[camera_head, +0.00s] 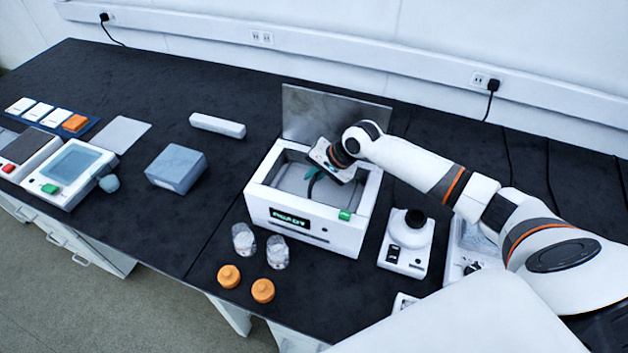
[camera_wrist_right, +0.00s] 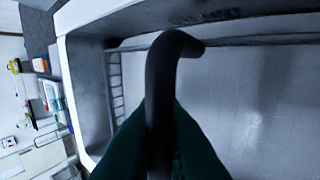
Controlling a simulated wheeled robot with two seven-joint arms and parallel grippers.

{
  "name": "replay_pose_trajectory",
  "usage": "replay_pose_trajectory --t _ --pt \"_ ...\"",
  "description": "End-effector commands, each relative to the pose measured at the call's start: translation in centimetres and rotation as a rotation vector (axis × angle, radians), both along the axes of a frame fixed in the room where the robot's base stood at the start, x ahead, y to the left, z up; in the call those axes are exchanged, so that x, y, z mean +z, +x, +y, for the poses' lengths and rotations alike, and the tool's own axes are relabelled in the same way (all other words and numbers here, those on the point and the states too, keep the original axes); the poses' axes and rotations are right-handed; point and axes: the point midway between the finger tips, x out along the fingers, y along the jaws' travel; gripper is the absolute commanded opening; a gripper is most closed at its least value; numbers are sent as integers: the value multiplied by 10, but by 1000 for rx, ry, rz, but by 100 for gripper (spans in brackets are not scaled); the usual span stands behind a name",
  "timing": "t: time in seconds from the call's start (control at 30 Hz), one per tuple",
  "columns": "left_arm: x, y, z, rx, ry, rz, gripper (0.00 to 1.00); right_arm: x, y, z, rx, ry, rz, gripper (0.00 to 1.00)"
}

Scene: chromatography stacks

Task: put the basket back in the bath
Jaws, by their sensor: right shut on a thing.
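The bath (camera_head: 300,226) is a white box with a lit display reading READY and a green button on its front. Its grey lid (camera_head: 325,117) stands open behind it. My right gripper (camera_head: 313,176) reaches into the bath's open top from the right. Its green fingers (camera_wrist_right: 160,128) are shut on the dark, hooked handle (camera_wrist_right: 165,85) of the basket. In the right wrist view the basket's grey wire side (camera_wrist_right: 115,85) lies within the bath walls. Whether it rests on the bath floor cannot be told. My left gripper is out of view.
Two clear jars (camera_head: 244,239) and two orange caps (camera_head: 229,276) stand in front of the bath. A white device (camera_head: 405,244) is close on its right. A blue-grey box (camera_head: 176,167) sits to the left, with clear black bench between.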

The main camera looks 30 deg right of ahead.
Motion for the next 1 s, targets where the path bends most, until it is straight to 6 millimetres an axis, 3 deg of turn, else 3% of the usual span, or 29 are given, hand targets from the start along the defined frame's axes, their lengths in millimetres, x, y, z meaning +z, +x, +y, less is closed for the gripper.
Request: replay_pose_trajectory --t 0.2,0.57,0.6,0.7,1.0 --pt "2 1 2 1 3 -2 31 -26 0 0 0 1 -1 0" --pt "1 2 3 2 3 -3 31 -29 0 1 0 1 -1 0" --pt "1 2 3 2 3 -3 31 -30 0 0 0 1 -1 14" --pt "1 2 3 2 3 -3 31 -30 0 0 1 0 0 30" --pt "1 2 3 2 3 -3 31 -28 0 0 1 0 0 31"
